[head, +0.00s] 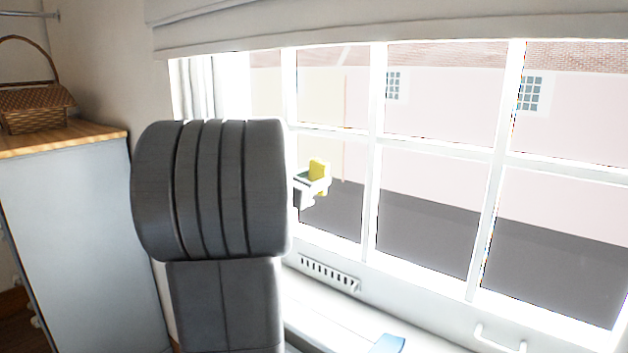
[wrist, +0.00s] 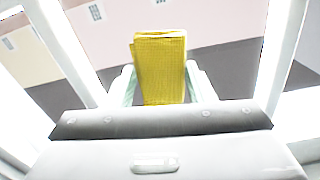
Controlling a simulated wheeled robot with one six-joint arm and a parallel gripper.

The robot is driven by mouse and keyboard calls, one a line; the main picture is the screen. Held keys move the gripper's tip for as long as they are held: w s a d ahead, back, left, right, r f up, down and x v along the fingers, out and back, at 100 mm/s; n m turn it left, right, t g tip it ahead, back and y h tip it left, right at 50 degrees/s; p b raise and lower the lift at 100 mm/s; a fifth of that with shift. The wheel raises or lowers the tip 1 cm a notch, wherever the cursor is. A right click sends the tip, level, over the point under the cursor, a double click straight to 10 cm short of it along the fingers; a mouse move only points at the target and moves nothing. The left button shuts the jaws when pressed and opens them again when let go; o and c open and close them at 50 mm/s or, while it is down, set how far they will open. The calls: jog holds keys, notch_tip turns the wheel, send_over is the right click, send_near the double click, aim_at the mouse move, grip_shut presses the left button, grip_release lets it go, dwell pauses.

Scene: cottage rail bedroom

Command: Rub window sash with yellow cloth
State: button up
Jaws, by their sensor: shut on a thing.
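The yellow cloth (wrist: 160,62) is a folded upright block held between the two fingers of my gripper (wrist: 162,88) in the wrist view. In the head view the cloth (head: 318,169) shows small beside my dark arm, with my gripper (head: 311,183) shut on it. It is in front of the lower left panes. The window sash (head: 371,150) is white with several panes. In the wrist view white sash bars (wrist: 62,45) run on both sides of the cloth. I cannot tell whether the cloth touches the sash. My arm hides the lower left part of the window.
A white sill with a vent grille (head: 328,272) runs below the window. A light-blue object (head: 387,344) lies on it, and a white handle (head: 500,338) is at right. A wicker basket (head: 33,108) stands on a wood-topped cabinet (head: 70,137) at left. A blind (head: 380,22) hangs above.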

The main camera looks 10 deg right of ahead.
jog(key=shift+a+f, duration=0.1)
jog(key=shift+s+a, duration=0.2)
jog(key=shift+a, duration=0.1)
jog(key=shift+v, duration=2.45)
jog(key=shift+s, duration=0.1)
jog(key=v, duration=0.3)
